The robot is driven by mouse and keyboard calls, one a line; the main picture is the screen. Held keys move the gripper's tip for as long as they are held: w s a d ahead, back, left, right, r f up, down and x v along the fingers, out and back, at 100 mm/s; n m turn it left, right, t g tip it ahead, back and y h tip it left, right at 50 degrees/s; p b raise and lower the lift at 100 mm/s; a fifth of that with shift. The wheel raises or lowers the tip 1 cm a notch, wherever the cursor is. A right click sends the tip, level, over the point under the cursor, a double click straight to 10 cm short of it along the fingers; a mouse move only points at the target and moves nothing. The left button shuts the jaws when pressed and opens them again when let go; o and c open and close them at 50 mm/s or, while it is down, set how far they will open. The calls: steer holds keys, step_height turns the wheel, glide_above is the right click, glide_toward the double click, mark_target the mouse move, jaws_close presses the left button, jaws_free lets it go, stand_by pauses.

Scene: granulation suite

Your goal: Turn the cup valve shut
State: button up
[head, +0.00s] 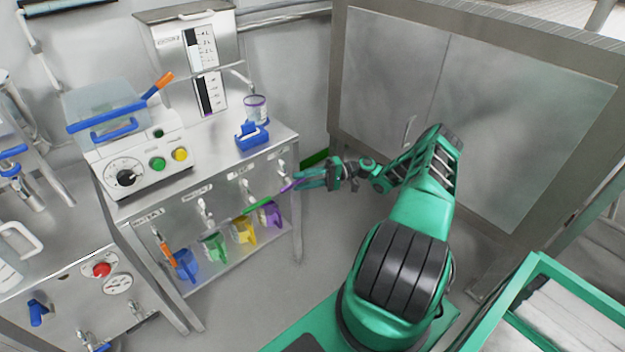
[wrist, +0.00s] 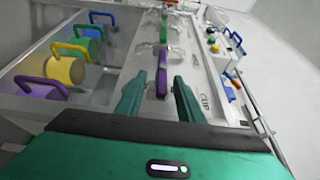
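A row of valves is on the front panel (head: 222,190) of the steel bench. The nearest has a purple lever (head: 289,187), which also shows in the wrist view (wrist: 161,82). A label reading CUP (wrist: 207,103) is on the panel near this valve in the wrist view. My gripper (head: 302,178) is at the bench's right end. Its two green fingers, seen in the wrist view (wrist: 158,80), are apart, with the purple lever's near end showing between them. I cannot tell whether they touch it. The valve body is small and partly hidden in the head view.
Another valve has a green lever (head: 258,204), and one farther left has an orange lever (head: 167,252). Blue (head: 186,264), green (head: 215,247), yellow (head: 243,230) and purple jugs (head: 271,213) stand on the shelf below. The floor (head: 270,290) right of the bench is clear.

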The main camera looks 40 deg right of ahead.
steer(key=v, duration=1)
steer(key=shift+f, duration=0.1)
stand_by(0.3)
